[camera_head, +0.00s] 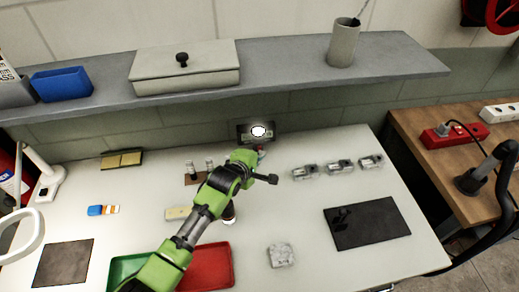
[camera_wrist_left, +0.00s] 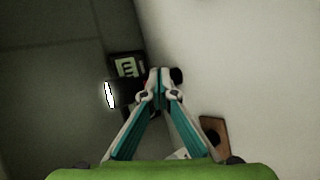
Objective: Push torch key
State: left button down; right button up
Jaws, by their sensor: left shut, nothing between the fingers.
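The torch (camera_wrist_left: 122,93) is a dark body with a bright white lit end, to the left of my fingertips in the left wrist view. In the head view its glowing white face (camera_head: 258,131) shows against a dark frame at the back of the white table. My left gripper (camera_head: 260,151) is right in front of it, its fingers small and partly hidden by my green wrist. In the left wrist view the left gripper (camera_wrist_left: 159,92) is shut and empty, tips at or very near the torch. A small red spot shows by the tips; the key itself is not clear, nor is contact.
A grey shelf (camera_head: 290,75) runs above the back of the table. Small metal parts (camera_head: 340,167) stand to the right, with a black mat (camera_head: 366,223) in front. Red (camera_head: 208,268) and green trays lie below my arm. A brown block (camera_wrist_left: 213,130) is close to my fingers.

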pick_arm(q)
jog(key=shift+w, duration=0.25)
jog(key=shift+w+a, duration=0.1)
jog(key=shift+w, duration=0.2)
dwell(0.4)
jog(key=shift+s+p, duration=0.65)
jog(key=shift+s, duration=0.15)
jog(key=shift+s+d+r+p, duration=0.1)
jog(key=shift+s+d+p, duration=0.25)
jog(key=shift+p, duration=0.2)
jog(key=s+p, duration=0.1)
jog(key=s, duration=0.1)
jog(key=s+p, duration=0.1)
jog(key=shift+s+d+r+p, duration=0.1)
jog(key=shift+s+d+p, duration=0.15)
jog(key=shift+s+p, duration=0.1)
jog(key=shift+s+d+p, duration=0.15)
jog(key=shift+s+p, duration=0.25)
jog(key=shift+s, duration=0.3)
